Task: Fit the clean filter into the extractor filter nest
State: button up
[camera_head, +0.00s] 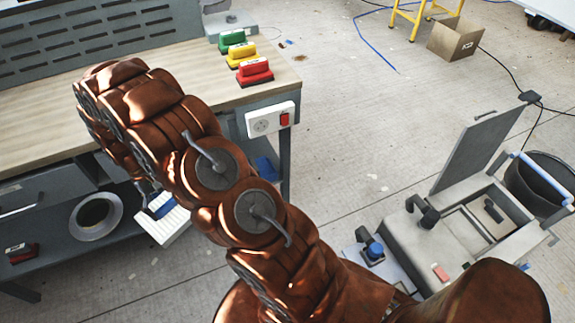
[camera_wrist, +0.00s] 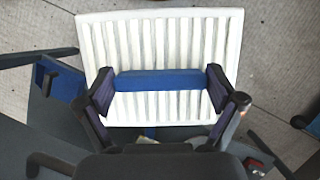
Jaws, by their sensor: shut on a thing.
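My gripper (camera_wrist: 160,88) is shut on the blue bar handle of a white pleated filter (camera_wrist: 170,32), one finger at each end of the bar. In the head view the filter (camera_head: 166,228) hangs tilted beside the bench's front edge, partly hidden by my arm. The grey machine at the lower right, which looks like the extractor (camera_head: 438,240), has its lid (camera_head: 480,148) raised. Its open recess, apparently the filter nest (camera_head: 468,226), faces up. The filter is well to the left of it. A small dark part (camera_head: 493,210) shows inside the opening; its bottom is unclear.
The workbench (camera_head: 40,112) bears green (camera_head: 232,38), yellow (camera_head: 241,54) and red (camera_head: 255,73) blocks. A socket box (camera_head: 270,120) is on its side. A dark bucket (camera_head: 540,182) stands by the extractor. A cardboard box (camera_head: 456,40) and cables lie farther off. Floor between is clear.

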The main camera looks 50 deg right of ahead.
aim_at(408, 259)
jog(key=k, duration=2.4)
jog(key=u, duration=2.45)
jog(key=k, duration=1.3)
jog(key=z, duration=2.45)
